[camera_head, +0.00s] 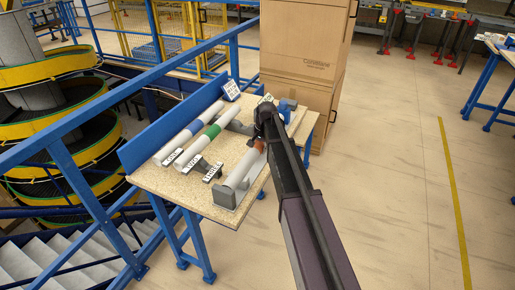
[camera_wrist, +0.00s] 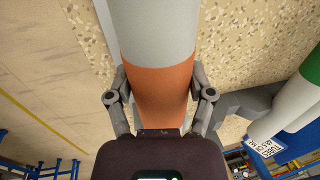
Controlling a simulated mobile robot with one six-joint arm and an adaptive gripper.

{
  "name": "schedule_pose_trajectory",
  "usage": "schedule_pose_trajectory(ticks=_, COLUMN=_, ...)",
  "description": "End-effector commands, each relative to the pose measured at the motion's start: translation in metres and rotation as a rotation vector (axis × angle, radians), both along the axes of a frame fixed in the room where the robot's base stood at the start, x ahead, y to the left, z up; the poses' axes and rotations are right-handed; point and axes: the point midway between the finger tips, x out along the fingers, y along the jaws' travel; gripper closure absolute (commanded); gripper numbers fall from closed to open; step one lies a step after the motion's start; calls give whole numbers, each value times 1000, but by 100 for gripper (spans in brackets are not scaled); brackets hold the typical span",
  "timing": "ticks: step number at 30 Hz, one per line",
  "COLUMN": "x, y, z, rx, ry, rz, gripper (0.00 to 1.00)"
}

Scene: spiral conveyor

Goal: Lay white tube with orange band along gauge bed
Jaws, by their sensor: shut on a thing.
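The white tube (camera_head: 241,172) with an orange band lies lengthwise over the grey gauge bed (camera_head: 223,197) at the table's front right. Whether it rests on the bed or hangs just above it I cannot tell. My gripper (camera_wrist: 160,88) is shut on the tube at its orange band (camera_wrist: 160,92), one finger on each side, in the wrist view. In the head view my arm comes from the lower right and hides the tube's far end. A pale strip, perhaps the bed's edge, shows left of the tube in the wrist view.
On the speckled table (camera_head: 160,182), a blue-banded tube (camera_head: 193,130) and a green-banded tube (camera_head: 212,132) lie to the left, with dark label blocks at their near ends. A blue guard (camera_head: 170,122) runs along the left edge. Cardboard boxes (camera_head: 300,65) stand behind.

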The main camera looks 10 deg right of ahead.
Motion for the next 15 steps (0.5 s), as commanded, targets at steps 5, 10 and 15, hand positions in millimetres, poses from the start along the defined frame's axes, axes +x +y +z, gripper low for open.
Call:
schedule_pose_trajectory(ticks=5, x=0, y=0, z=-2, rx=0, ry=0, rz=0, gripper=22)
schedule_pose_trajectory(ticks=10, x=0, y=0, z=-2, rx=0, ry=0, rz=0, gripper=0)
schedule_pose_trajectory(ticks=15, x=0, y=0, z=-2, rx=0, ry=0, rz=0, gripper=0)
